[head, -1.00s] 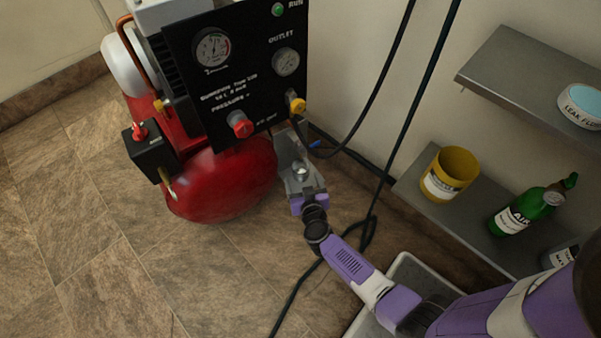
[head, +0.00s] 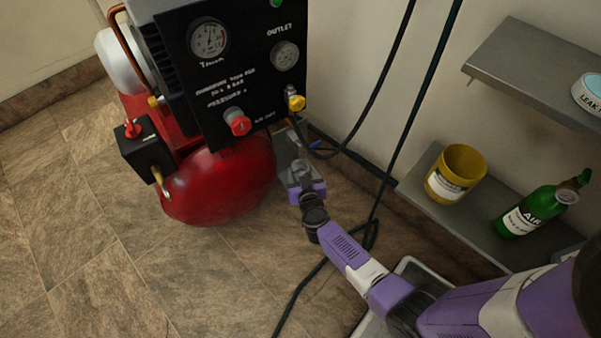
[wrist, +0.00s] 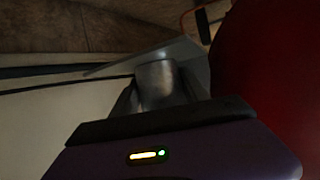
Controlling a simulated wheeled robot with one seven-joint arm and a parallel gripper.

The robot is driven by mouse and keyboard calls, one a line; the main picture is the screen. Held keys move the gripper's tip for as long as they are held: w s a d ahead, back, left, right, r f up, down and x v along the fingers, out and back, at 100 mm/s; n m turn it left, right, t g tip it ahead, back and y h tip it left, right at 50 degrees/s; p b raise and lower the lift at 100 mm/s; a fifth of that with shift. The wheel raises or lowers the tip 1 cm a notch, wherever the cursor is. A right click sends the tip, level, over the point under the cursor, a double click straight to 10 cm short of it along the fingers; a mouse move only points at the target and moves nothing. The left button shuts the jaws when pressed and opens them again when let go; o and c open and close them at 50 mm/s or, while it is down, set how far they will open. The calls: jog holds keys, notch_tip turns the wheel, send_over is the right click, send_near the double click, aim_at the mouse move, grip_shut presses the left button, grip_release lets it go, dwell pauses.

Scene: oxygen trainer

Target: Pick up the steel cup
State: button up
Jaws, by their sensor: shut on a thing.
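The steel cup (wrist: 157,84) is a small grey metal cylinder between the two fingers of my gripper (wrist: 158,98) in the wrist view. The fingers are shut on its sides. In the head view, my gripper (head: 301,176) is just right of the red compressor tank, low by the wall. The cup (head: 302,168) shows there only as a small grey shape, partly hidden by the gripper. A flat grey metal plate (head: 286,147) lies just beyond it. I cannot tell whether the cup still touches the plate.
The red compressor (head: 225,180) stands close on the left, with its black gauge panel (head: 240,75). Black hoses (head: 400,130) hang at the right. A lower shelf (head: 475,230) holds a yellow tub (head: 456,173) and a green bottle (head: 537,212). Tiled floor (head: 100,270) is clear at left.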

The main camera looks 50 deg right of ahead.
aim_at(302, 161)
jog(key=shift+c, duration=0.9)
jog(key=shift+r+p, duration=0.2)
jog(key=shift+p, duration=0.1)
jog(key=shift+s+a+r+p, duration=0.15)
jog(key=shift+r+p, duration=0.15)
jog(key=shift+p, duration=0.15)
notch_tip(302, 161, up, 6)
jog(key=p, duration=0.6)
jog(key=shift+s+r+p, duration=0.15)
jog(key=shift+r+p, duration=0.05)
jog(key=shift+p, duration=0.15)
jog(key=s+a+p, duration=0.1)
jog(key=s+a, duration=0.1)
jog(key=s, duration=0.7)
jog(key=s+a, duration=0.3)
jog(key=s, duration=0.6)
jog(key=shift+s+f+p, duration=0.2)
jog(key=shift+s+p, duration=0.05)
jog(key=shift+p, duration=0.15)
jog(key=shift+a, duration=0.15)
dwell(0.4)
